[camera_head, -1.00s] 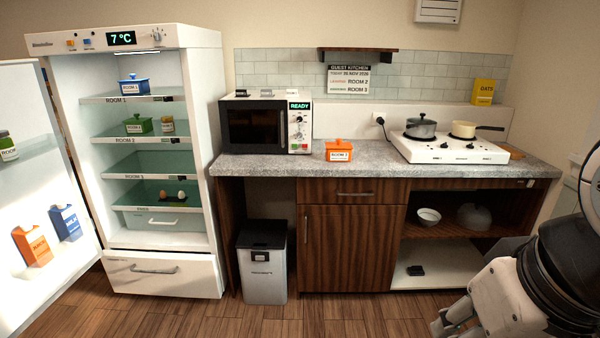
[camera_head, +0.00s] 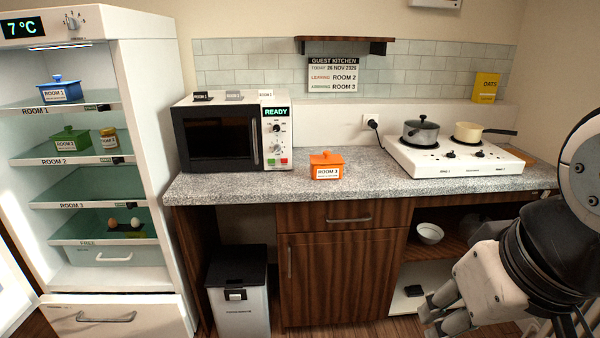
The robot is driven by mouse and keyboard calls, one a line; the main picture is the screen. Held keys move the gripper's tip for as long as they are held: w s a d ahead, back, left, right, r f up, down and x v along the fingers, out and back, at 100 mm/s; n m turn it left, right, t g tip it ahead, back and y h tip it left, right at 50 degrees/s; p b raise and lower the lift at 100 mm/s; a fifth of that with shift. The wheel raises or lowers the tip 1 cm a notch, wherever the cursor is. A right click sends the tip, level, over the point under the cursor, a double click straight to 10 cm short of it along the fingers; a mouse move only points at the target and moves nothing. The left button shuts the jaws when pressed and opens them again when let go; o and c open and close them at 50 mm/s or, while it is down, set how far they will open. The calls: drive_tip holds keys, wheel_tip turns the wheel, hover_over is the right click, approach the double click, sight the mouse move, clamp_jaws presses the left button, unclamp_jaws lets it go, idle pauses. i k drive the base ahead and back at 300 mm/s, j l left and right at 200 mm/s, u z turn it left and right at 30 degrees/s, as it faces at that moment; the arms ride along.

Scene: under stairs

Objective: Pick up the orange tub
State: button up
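The orange tub (camera_head: 326,166) is a small lidded box with a white label reading ROOM 3. It stands upright on the grey speckled counter (camera_head: 250,186), between the microwave and the white hob. My gripper (camera_head: 432,322) is at the lower right, well below and to the right of the tub, in front of the lower cabinet. Its fingers point down and left and hold nothing that I can see. The finger ends are near the frame's bottom edge, and how far they are spread is unclear.
The microwave (camera_head: 231,136) stands left of the tub. The hob (camera_head: 458,160) with a grey pot (camera_head: 420,132) and a cream pan (camera_head: 468,131) is to its right. A shelf (camera_head: 345,46) hangs above. The open fridge (camera_head: 152,130) and a bin (camera_head: 238,295) are at left.

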sight(334, 171)
drive_tip(key=i, duration=2.15)
